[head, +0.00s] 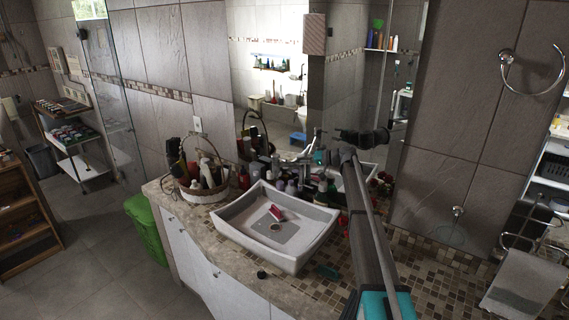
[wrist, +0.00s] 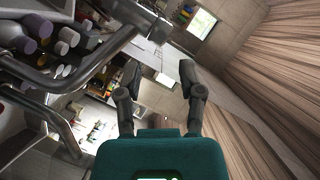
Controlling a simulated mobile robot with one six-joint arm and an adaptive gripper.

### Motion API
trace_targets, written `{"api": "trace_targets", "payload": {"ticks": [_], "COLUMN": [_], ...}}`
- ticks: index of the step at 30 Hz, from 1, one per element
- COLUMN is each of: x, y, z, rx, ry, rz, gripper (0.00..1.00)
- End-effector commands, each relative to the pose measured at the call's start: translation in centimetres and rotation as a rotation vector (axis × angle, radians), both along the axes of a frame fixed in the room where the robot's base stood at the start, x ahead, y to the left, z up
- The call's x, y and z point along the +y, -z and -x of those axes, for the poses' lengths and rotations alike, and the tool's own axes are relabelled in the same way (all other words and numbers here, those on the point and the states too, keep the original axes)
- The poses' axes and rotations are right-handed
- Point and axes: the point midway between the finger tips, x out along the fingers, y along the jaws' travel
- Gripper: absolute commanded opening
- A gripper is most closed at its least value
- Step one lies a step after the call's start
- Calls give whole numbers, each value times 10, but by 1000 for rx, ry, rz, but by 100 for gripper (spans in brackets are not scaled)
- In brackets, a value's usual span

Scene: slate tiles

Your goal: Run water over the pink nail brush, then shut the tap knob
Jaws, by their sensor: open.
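The pink nail brush (head: 277,212) lies inside the white rectangular basin (head: 236,232), near the round drain. No water stream is visible on it. My arm reaches over the counter to the right of the basin, with its end behind the basin's far edge. In the wrist view my gripper (wrist: 159,74) is open, with two dark fingers apart and nothing between them. Chrome tap parts (wrist: 92,62) stand close by on the left of that view, beside the fingers and not between them. I cannot tell which part is the knob.
Several bottles (head: 291,187) crowd the counter behind the basin. A basket of toiletries (head: 206,193) stands to the left. A mirror (head: 270,75) rises behind. A green bin (head: 146,222) stands on the floor.

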Motion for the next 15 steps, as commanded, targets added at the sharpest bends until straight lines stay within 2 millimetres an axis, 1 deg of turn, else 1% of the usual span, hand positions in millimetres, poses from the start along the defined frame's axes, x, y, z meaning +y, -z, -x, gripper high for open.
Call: {"api": "trace_targets", "payload": {"ticks": [1,9,15], "x": [9,46,66], "y": [4,12,16], "z": [-3,-16,-23], "rx": [1,1,0], "ry": [-2,-2,-1], "rz": [0,0,0], "gripper": [50,50,50]}}
